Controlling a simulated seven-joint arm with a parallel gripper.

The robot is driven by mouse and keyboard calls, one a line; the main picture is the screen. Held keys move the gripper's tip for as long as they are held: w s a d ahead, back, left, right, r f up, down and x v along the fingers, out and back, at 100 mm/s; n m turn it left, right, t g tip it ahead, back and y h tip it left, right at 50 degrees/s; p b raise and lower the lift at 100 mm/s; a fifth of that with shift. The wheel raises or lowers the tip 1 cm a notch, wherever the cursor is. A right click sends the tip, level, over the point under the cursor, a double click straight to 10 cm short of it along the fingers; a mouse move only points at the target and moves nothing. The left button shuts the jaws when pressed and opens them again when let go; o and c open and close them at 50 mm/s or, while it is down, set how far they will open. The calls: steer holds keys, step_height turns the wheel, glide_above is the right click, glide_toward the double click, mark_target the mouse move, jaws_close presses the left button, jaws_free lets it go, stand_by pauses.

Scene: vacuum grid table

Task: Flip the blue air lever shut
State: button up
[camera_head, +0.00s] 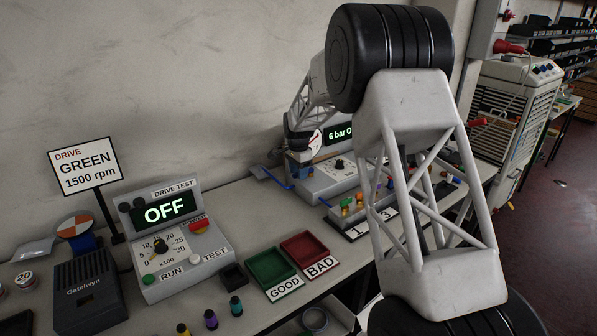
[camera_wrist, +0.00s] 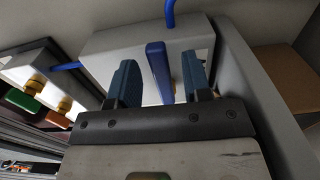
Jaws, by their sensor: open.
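The blue air lever (camera_wrist: 157,70) shows in the wrist view as an upright blue bar in front of a grey box (camera_wrist: 110,50). My gripper (camera_wrist: 159,64) is open, with one dark blue finger on each side of the lever. The lever's lower end is hidden behind the gripper body. A partly covered display there reads "6 bar O" (camera_head: 339,133).
In the wrist view, blue hose (camera_wrist: 170,12) meets the box top, and brass fittings with a green knob (camera_wrist: 24,99) sit at left. A grey wall (camera_wrist: 250,80) stands close at right. The head view shows a drive test unit (camera_head: 165,240), green tray (camera_head: 272,268) and red tray (camera_head: 305,250).

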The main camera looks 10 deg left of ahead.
steer(key=shift+c, duration=0.3)
jaws_close()
steer(key=shift+s+d+n, duration=0.1)
steer(key=shift+n, duration=0.2)
steer(key=n, duration=0.1)
steer(key=s+d+n, duration=0.1)
steer(key=n, duration=0.1)
steer(key=shift+d, duration=0.15)
steer(key=d+n, duration=0.1)
steer(key=n, duration=0.2)
steer(key=shift+s+d+n, duration=0.2)
steer(key=shift+d+n, duration=0.15)
steer(key=shift+n, duration=0.05)
steer(key=d+n, duration=0.1)
steer(key=n, duration=0.2)
steer(key=d+n, duration=0.1)
steer(key=n, duration=0.1)
steer(key=shift+w+d, duration=0.15)
steer(key=shift+d, duration=0.15)
steer(key=n, duration=0.2)
steer(key=w+d+n, duration=0.1)
steer(key=d+n, duration=0.1)
steer(key=n, duration=0.1)
steer(key=shift+w+r+n, duration=0.1)
steer(key=shift+w+n, duration=0.1)
steer(key=shift+n, duration=0.1)
